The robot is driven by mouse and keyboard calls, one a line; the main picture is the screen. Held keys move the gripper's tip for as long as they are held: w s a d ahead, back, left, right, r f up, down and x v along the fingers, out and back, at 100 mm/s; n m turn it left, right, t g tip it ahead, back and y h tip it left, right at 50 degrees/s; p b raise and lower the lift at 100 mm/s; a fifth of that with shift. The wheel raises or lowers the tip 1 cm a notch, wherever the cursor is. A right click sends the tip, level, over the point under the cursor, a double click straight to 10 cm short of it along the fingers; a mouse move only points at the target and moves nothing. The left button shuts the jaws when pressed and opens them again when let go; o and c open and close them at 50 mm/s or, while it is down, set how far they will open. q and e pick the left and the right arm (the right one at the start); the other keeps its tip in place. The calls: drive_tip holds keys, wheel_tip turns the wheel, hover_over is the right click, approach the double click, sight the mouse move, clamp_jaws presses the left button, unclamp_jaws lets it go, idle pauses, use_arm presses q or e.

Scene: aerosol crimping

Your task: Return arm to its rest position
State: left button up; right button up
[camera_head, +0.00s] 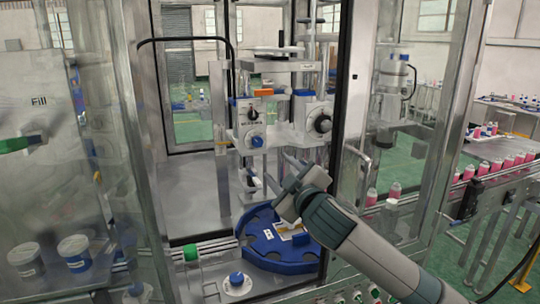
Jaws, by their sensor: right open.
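My right gripper (278,168) is open, at the end of my arm coming in from the lower right. Its fingers point into the crimping machine (262,122), in front of the machine's lower part and above the blue round turntable (262,256). I see nothing held between the fingers. My wrist and forearm hide part of the turntable's right side. A small white and yellow label or fixture shows on the turntable beside my wrist. My left gripper is not in view.
Glass panels and metal posts (345,120) frame the machine's opening on both sides. Pink bottles with white caps (483,169) stand in a row on a conveyor at the right. Two labelled tubs (75,252) show at the lower left. A blue knob (236,279) is at the front.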

drive_tip(key=s+d+f+m+g+h, duration=0.1)
drive_tip(key=s+d+f+m+g, duration=0.1)
drive_tip(key=s+f, duration=0.6)
drive_tip(key=s+d+f+m+g+h, duration=0.1)
drive_tip(key=s+d+f+m+g, duration=0.2)
drive_tip(key=f, duration=1)
drive_tip(key=s+d+f+m+g+h, duration=0.1)
drive_tip(key=s+d+f, duration=0.1)
drive_tip(key=s+f, duration=0.65)
drive_tip(key=s+d+f+m+g+h, duration=0.1)
drive_tip(key=s+d+f+g, duration=0.25)
drive_tip(key=s+f, duration=0.45)
drive_tip(key=s+d+f+m+g+h, duration=0.15)
drive_tip(key=s+d+f, duration=0.25)
drive_tip(key=s, duration=0.9)
drive_tip(key=s+d+f+m+g, duration=0.25)
drive_tip(key=s+f, duration=0.35)
drive_tip(key=s, duration=0.4)
wheel_tip(320, 180, down, 29)
drive_tip(key=g+b, duration=0.1)
drive_tip(key=b, duration=0.2)
drive_tip(key=s+d+f+n+g+b, duration=0.1)
drive_tip(key=s+d+f+b, duration=0.1)
drive_tip(key=s+f, duration=1.7)
wheel_tip(320, 180, down, 3)
drive_tip(key=shift+d+f, duration=0.1)
drive_tip(key=shift+d, duration=0.65)
